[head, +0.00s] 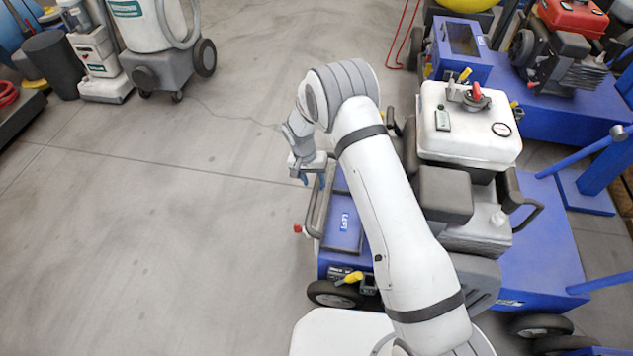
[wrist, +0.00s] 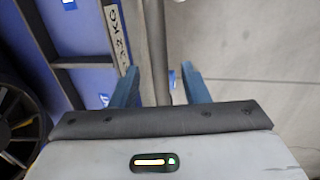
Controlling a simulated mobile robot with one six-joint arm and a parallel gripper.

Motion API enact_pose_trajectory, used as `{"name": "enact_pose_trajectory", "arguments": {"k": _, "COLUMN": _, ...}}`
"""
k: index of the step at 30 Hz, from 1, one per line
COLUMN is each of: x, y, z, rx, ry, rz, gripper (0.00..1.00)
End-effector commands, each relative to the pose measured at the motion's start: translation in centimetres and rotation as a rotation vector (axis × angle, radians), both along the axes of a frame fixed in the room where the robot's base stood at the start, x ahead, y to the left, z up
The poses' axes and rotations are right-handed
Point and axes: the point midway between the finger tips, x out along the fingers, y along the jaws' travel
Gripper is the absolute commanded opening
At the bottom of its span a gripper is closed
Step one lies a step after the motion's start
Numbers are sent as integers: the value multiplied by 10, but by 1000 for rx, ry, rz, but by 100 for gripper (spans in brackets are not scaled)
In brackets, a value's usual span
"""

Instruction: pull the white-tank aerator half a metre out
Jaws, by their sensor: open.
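The white-tank aerator has a white tank (head: 465,135) with a gauge and red cap above a blue body (head: 342,225). It stands at the right of the head view, partly hidden by my arm. A grey bar handle (head: 314,212) sticks out on its left side. My gripper (head: 306,180) is open at the upper end of this handle. In the wrist view, the grey bar (wrist: 157,45) runs between the two blue fingers of my gripper (wrist: 160,78), with gaps on both sides. I cannot tell how deep the bar sits between them.
Another blue machine with a red engine (head: 572,18) stands behind at the upper right. Grey-and-white vacuums (head: 150,35) and a dark cylinder (head: 55,62) stand at the upper left. The concrete floor (head: 170,230) to the left of the aerator is clear.

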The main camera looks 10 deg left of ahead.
Motion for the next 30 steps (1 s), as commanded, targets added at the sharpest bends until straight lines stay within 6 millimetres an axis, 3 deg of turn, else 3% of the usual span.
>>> {"name": "enact_pose_trajectory", "arguments": {"k": 3, "x": 0, "y": 5, "z": 26, "rx": 2, "ry": -3, "rz": 1, "gripper": 41}}
{"name": "enact_pose_trajectory", "arguments": {"k": 9, "x": 0, "y": 11, "z": 52, "rx": 2, "ry": -2, "rz": 1, "gripper": 41}}
{"name": "enact_pose_trajectory", "arguments": {"k": 26, "x": 0, "y": 10, "z": 56, "rx": 2, "ry": -1, "rz": -1, "gripper": 41}}
{"name": "enact_pose_trajectory", "arguments": {"k": 29, "x": 1, "y": 4, "z": 78, "rx": 8, "ry": -5, "rz": -3, "gripper": 41}}
{"name": "enact_pose_trajectory", "arguments": {"k": 30, "x": 2, "y": -1, "z": 95, "rx": 12, "ry": -10, "rz": -3, "gripper": 41}}
